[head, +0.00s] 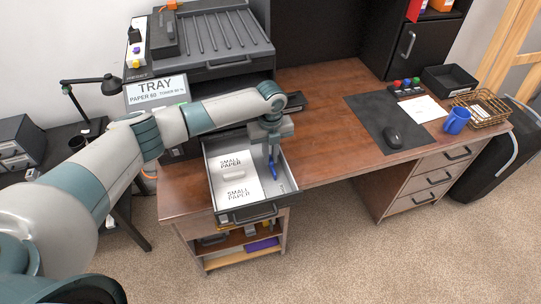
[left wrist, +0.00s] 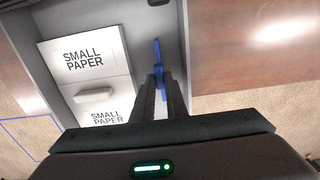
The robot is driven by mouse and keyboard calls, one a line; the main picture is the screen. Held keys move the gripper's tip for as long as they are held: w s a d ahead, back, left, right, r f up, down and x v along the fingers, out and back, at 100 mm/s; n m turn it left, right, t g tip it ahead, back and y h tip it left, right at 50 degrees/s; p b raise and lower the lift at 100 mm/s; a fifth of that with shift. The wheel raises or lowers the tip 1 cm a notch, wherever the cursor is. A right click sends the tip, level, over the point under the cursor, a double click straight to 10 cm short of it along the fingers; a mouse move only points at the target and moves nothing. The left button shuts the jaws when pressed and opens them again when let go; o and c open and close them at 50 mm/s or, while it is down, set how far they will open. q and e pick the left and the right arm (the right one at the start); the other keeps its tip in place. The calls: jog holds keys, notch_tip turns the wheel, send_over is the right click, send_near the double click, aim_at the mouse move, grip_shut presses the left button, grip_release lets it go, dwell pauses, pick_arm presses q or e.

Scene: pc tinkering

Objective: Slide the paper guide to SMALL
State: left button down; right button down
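The open paper drawer (head: 222,208) of the printer holds white sheets (head: 243,188) marked "SMALL PAPER". The blue paper guide (head: 272,170) stands in the drawer to the right of the sheets, with a strip of bare tray between. It also shows in the left wrist view (left wrist: 157,52). My left gripper (head: 270,148) reaches down into the drawer from above. In the left wrist view its fingers (left wrist: 161,84) are close together with blue of the guide between them; they look shut on it. The fingertips are partly hidden in the head view. My right gripper is not in view.
The printer's "TRAY" display (head: 157,90) is behind my left arm. The wooden desk (head: 325,150) is clear right of the drawer. Farther right are a dark mat (head: 372,112) with a mouse (head: 392,137), a blue mug (head: 456,121) and a wire basket (head: 487,118).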

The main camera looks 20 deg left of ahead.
pick_arm(q)
jog(key=shift+s+a+r+p, duration=0.1)
jog(key=shift+s+a+p, duration=0.4)
jog(key=shift+a, duration=0.2)
jog(key=shift+s+a+r+p, duration=0.1)
jog(key=shift+s+a+p, duration=0.4)
jog(key=shift+a, duration=0.2)
jog(key=shift+a+f, duration=0.1)
jog(key=shift+f, duration=0.05)
jog(key=c, duration=2.1)
grip_release()
jog(key=o, duration=0.3)
jog(key=shift+a, duration=0.1)
jog(key=shift+o, duration=0.2)
jog(key=shift+r+b, duration=0.35)
jog(key=shift+r, duration=0.2)
notch_tip(320, 180, up, 6)
jog(key=b, duration=0.1)
jog(key=shift+r+b, duration=0.2)
jog(key=shift+b, duration=0.1)
